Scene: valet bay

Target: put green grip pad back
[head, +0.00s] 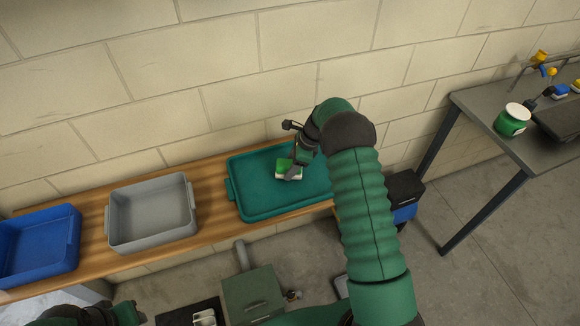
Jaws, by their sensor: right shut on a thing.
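My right gripper (292,176) is shut on the green grip pad (284,166), a small block with a green face and a white edge. It holds the pad over the middle of the teal tray (262,210) on the wooden bench. The gripper covers part of the pad, and I cannot tell whether the pad touches the tray floor. My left gripper (128,314) shows only in part at the bottom left edge, and its jaws cannot be made out.
A grey bin (150,240) and a blue bin (40,270) stand left of the tray on the wooden bench (93,215). A metal table (490,105) at right holds a green-and-white jar (512,120) and other items. A green box (252,293) stands below the bench.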

